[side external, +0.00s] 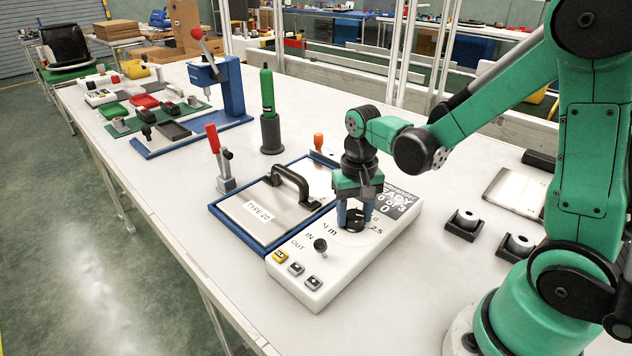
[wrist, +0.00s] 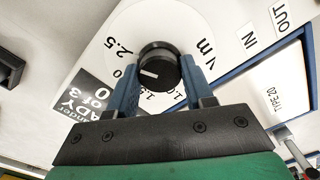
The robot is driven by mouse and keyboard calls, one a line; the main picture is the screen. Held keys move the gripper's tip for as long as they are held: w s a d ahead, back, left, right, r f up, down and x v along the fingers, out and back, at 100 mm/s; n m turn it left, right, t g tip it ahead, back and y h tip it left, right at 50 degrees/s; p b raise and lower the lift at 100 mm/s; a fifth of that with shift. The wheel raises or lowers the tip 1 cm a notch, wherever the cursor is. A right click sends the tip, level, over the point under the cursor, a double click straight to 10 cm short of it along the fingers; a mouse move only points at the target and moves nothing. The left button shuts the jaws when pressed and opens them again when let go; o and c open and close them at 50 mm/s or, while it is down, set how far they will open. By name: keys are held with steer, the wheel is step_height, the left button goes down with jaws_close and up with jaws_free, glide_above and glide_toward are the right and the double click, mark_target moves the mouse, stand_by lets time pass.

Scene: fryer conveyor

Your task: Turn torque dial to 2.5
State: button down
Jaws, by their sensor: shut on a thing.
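The torque dial is a black round knob (wrist: 159,66) on a white disc with printed numbers. In the wrist view, its white pointer mark faces left and slightly down, toward a partly hidden number ending in 0, below the printed 2.5 (wrist: 116,46). My gripper (side external: 355,214) points down over the white control panel (side external: 318,270) in the side view. Its two blue fingers are shut on the knob, one on each side. In the side view the fingers hide much of the knob. The 2.5 print also shows beside it.
A small black toggle (side external: 320,246) and several push buttons (side external: 297,269) sit on the panel's near end. A blue-edged plate with a black handle (side external: 290,186) adjoins the panel. A red-handled clamp (side external: 222,165) stands beyond. Two black holders (side external: 463,224) lie right.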

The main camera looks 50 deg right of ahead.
mark_target(355, 214)
steer(key=shift+c, duration=1.7)
jaws_free()
steer(key=shift+r, duration=0.1)
steer(key=shift+r, duration=2.7)
steer(key=s+a+r+n+t, duration=0.2)
steer(key=a+r+n+t, duration=0.2)
steer(key=a+n+t, duration=0.1)
steer(key=shift+s+n+t, duration=0.3)
steer(key=shift+n+t, duration=0.4)
steer(key=shift+t, duration=0.4)
